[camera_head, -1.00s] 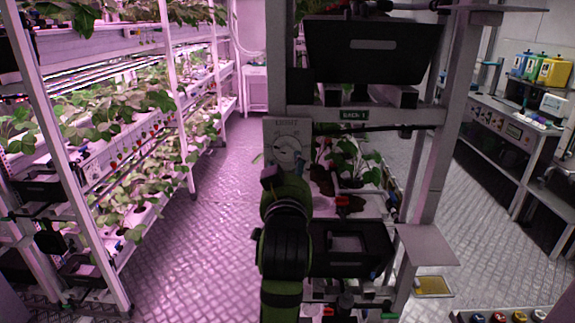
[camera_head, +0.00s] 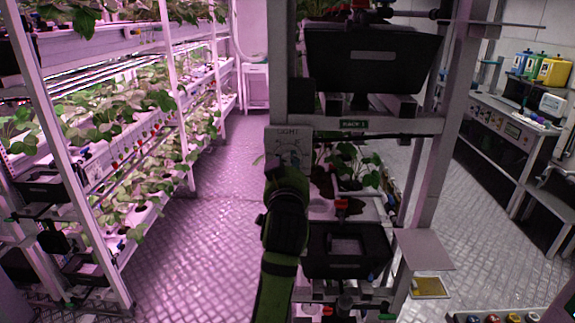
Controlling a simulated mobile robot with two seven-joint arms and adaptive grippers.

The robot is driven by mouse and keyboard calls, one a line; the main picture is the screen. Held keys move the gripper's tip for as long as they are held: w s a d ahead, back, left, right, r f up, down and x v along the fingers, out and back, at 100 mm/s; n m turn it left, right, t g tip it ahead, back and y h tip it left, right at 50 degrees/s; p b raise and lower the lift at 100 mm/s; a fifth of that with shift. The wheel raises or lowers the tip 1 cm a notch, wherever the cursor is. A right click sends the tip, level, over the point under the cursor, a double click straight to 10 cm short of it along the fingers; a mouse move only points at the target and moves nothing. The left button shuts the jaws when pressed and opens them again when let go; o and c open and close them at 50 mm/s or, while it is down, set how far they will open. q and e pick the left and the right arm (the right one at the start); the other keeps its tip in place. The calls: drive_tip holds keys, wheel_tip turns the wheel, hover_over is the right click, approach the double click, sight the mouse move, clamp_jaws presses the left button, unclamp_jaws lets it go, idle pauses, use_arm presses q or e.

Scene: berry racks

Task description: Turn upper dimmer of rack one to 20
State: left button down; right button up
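The upper dimmer panel (camera_head: 301,136), a grey plate marked "LIGHT", is fixed to the front post of rack one. The rack carries a green "RACK 1" label (camera_head: 353,124). My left gripper (camera_head: 285,165), on a green and black arm rising from the bottom, is in front of the panel's lower part. It covers most of the dial, so the setting cannot be read. Its fingers are hidden or dark, so I cannot tell whether they are open, shut or touching the knob. My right gripper is not in view.
A black bin (camera_head: 372,60) sits above the label on rack one, and another black bin (camera_head: 345,250) sits below. Planted racks (camera_head: 120,110) line the left. A bench (camera_head: 500,125) stands at right. The aisle floor (camera_head: 190,240) left of my arm is clear.

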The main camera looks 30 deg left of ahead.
use_arm(q)
drive_tip(key=shift+n, duration=0.5)
drive_tip(key=c, duration=1)
unclamp_jaws()
wheel_tip(320, 180, up, 10)
drive_tip(key=shift+w, duration=0.1)
